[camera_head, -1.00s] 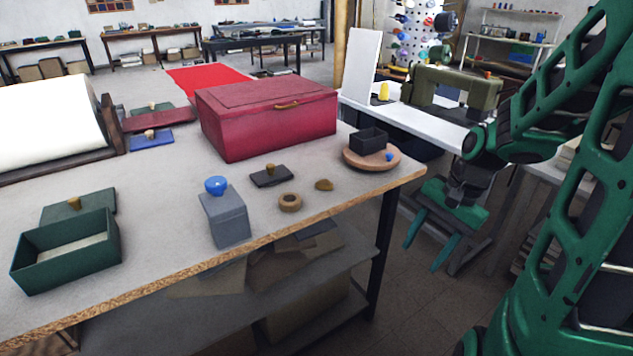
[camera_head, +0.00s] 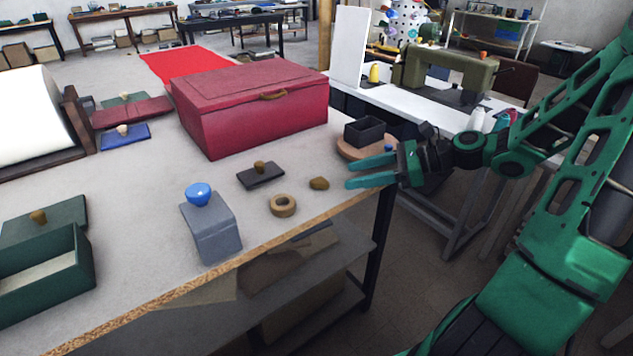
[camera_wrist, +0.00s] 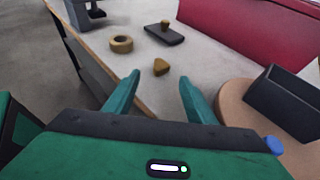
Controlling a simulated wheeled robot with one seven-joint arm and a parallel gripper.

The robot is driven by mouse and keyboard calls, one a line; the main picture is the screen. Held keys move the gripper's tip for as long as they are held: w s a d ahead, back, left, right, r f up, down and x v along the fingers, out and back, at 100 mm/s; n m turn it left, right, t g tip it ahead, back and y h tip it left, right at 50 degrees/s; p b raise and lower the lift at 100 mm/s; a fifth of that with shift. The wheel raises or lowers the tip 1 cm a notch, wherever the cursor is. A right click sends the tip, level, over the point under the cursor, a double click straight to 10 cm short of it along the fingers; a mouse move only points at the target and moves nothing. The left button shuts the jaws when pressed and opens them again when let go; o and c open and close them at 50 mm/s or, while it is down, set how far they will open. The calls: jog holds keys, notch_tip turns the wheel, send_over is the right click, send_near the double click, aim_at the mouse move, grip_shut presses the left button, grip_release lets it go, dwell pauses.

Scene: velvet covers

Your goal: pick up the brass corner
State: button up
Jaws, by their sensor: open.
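The brass corner (camera_head: 319,183) is a small dull-gold piece lying flat on the grey tabletop near the front edge. In the wrist view the brass corner (camera_wrist: 161,66) looks like a rounded triangle. It lies ahead of my fingertips, between their lines. My gripper (camera_head: 358,173) is open and empty at the table's right end, to the right of the corner and pointing left at it. The wrist view shows both green fingers of my gripper (camera_wrist: 160,78) spread apart, with a gap to the corner.
A wooden ring (camera_head: 283,205) and a dark lid with a knob (camera_head: 261,175) lie left of the corner. A red box (camera_head: 250,110) stands behind. A round wooden board (camera_head: 350,148) with a small black box (camera_head: 364,131) is close beside my gripper.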

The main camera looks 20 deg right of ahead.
aim_at(321, 179)
jog(key=x, duration=0.3)
jog(key=shift+a, duration=0.2)
jog(key=shift+w+x, duration=0.2)
jog(key=shift+x, duration=1.15)
jog(key=shift+w+x, duration=0.15)
jog(key=shift+x, duration=1.2)
jog(key=shift+d+r, duration=0.15)
jog(key=c, duration=1.1)
